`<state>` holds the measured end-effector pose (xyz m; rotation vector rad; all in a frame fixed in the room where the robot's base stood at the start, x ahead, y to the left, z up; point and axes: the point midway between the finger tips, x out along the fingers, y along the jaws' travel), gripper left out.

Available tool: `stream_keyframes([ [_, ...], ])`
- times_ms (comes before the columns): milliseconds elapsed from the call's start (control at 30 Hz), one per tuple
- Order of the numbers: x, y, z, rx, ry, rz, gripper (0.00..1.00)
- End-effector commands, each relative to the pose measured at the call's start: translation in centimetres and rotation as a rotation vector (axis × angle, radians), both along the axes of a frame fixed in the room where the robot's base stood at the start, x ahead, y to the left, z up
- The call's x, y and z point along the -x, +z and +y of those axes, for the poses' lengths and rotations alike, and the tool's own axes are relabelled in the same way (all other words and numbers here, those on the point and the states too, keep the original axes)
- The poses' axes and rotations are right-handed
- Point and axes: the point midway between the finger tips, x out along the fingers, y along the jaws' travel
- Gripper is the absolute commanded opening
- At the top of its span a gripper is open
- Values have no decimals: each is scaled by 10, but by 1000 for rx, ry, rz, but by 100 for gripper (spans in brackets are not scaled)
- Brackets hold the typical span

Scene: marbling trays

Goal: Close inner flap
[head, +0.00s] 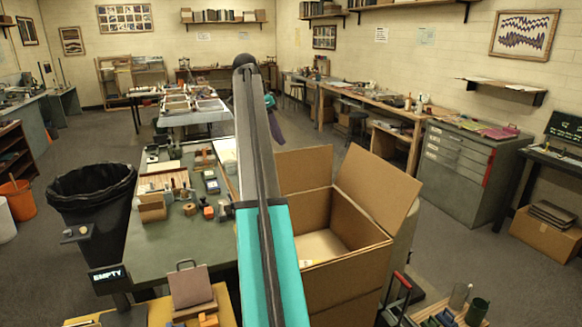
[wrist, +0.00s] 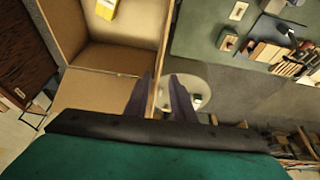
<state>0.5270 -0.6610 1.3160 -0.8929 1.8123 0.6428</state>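The cardboard box (head: 345,270) stands open right of my arm in the head view. Its back flap (head: 304,170) stands up and its right flap (head: 378,188) leans outward. The arm hides its left side. In the wrist view the box interior (wrist: 120,55) fills the upper left, with a tan flap panel (wrist: 95,92) below it. My gripper (wrist: 163,90) is open, its two dark fingers apart on either side of a thin cardboard edge (wrist: 163,50). I cannot tell whether they touch it. In the head view the gripper is mostly behind my arm.
A yellow item (wrist: 107,8) lies in the box. A green worktable (head: 160,245) with tools and blocks stands left of the box. A black bin (head: 92,200) is further left. A red-handled trolley (head: 402,290) stands close at the right front.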

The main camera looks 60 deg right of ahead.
Motion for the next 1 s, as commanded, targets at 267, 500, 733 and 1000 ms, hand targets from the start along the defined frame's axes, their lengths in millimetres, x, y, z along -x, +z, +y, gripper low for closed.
stream_keyframes([
  [267, 8, -22, -7, -1, -2, 1, 23],
  [500, 16, -50, -16, -1, -3, 1, 23],
  [733, 24, -78, -25, -1, -3, 2, 23],
  [1000, 31, -104, -34, 0, -3, 0, 23],
])
